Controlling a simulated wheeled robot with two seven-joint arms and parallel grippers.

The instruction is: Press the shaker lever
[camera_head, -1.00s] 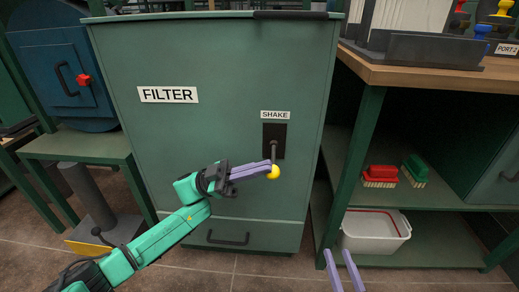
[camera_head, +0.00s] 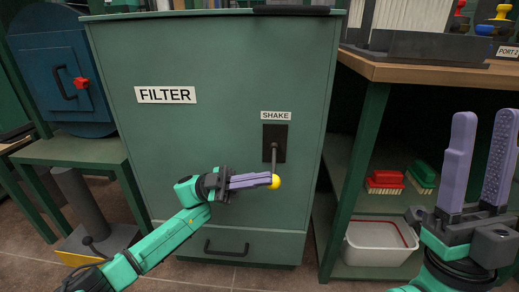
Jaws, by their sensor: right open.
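The shaker lever (camera_head: 274,156) hangs down from a dark plate under the SHAKE label (camera_head: 276,115) on the front of the green filter cabinet (camera_head: 215,130). My right gripper (camera_head: 480,160) is raised at the right, pointing up, open and empty, well apart from the lever.
A wooden-topped bench (camera_head: 430,72) stands at the right. Its shelf holds a red brush (camera_head: 384,182), a green brush (camera_head: 422,176) and, below, a white tub (camera_head: 375,249). A blue cabinet (camera_head: 55,75) with a red knob is at the left.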

